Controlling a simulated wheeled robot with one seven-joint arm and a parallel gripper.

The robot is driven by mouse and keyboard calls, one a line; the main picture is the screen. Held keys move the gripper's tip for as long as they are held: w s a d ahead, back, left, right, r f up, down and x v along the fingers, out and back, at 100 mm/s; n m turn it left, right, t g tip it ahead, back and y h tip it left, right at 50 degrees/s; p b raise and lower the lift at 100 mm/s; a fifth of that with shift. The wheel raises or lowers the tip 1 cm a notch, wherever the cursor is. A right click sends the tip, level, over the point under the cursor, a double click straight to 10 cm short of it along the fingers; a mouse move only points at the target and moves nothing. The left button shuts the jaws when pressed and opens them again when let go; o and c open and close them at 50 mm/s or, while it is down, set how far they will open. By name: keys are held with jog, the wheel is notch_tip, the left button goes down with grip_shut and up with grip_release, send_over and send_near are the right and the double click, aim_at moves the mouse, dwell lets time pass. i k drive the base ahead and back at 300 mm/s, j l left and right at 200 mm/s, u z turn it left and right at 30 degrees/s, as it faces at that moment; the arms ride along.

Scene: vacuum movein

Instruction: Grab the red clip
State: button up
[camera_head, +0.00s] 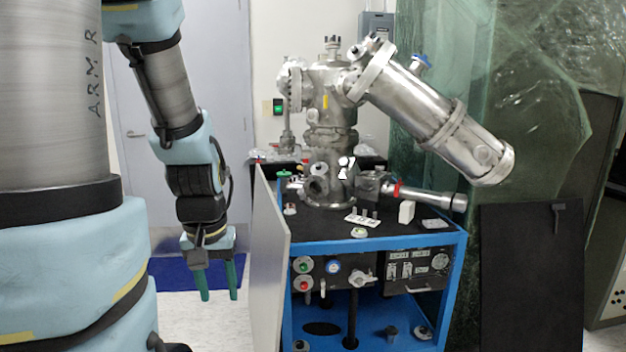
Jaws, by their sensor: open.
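A small red clip (398,188) sits around the horizontal metal tube at the right of the vacuum apparatus, above the black top of the blue-framed cart. It is small in this view and its far side is hidden. My gripper (219,296) hangs at the left with its two green fingers pointing down. The fingers are apart with nothing between them. It is well to the left of the clip and lower in the picture, with the grey panel between them.
A grey upright panel (271,265) stands at the cart's left side. The metal vacuum chamber (331,120) and its slanted cylinder (420,105) rise above the cart top. A white block (406,212) stands just below the clip. The cart's blue frame (380,243) edges the top.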

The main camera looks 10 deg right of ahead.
aim_at(396, 186)
jog(key=l+u, duration=0.8)
jog(key=k+l+u, duration=0.1)
jog(key=l+u, duration=0.3)
jog(key=k+l+u, duration=0.15)
jog(key=l+u, duration=0.25)
jog(key=k+l, duration=0.2)
jog(key=l, duration=0.2)
jog(key=k+l+u, duration=0.1)
jog(key=l, duration=0.3)
jog(key=k+l, duration=0.55)
jog(key=l, duration=0.25)
jog(key=u, duration=0.05)
